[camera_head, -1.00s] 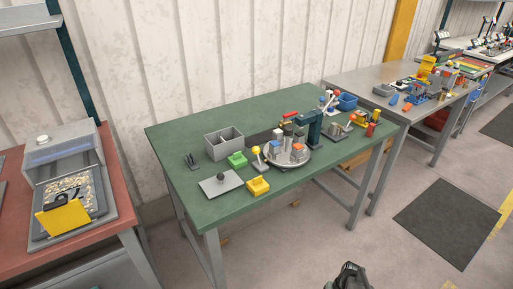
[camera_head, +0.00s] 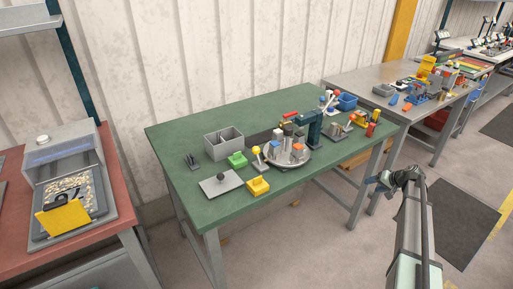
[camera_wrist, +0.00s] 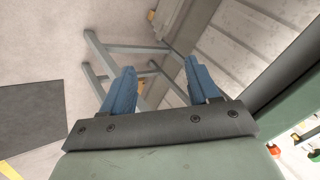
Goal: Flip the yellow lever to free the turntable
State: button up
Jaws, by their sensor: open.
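The turntable (camera_head: 287,160) is a round grey disc on the green table, with several small blocks and posts on it. A yellow ball knob, which looks like the yellow lever (camera_head: 256,151), stands on a short pale stem at the disc's left edge. My gripper (camera_head: 371,184) is in front of the table's right end, off to the right of the turntable and well apart from it. In the wrist view my gripper (camera_wrist: 159,82) has its two blue fingers spread with nothing between them. The lever does not show in the wrist view.
A dark press (camera_head: 312,128) stands behind the turntable. The table's front left is clear.

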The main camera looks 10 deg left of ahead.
jog(key=w+d+r+t, duration=0.1)
jog(key=w+r, duration=0.3)
jog(key=r, duration=0.5)
notch_tip(320, 180, up, 25)
jog(key=n+g+h, duration=0.5)
jog(key=n+g, duration=0.2)
jog(key=n, duration=0.1)
send_over(257, 147)
notch_tip(257, 147, down, 13)
jog(key=shift+a+r, duration=0.1)
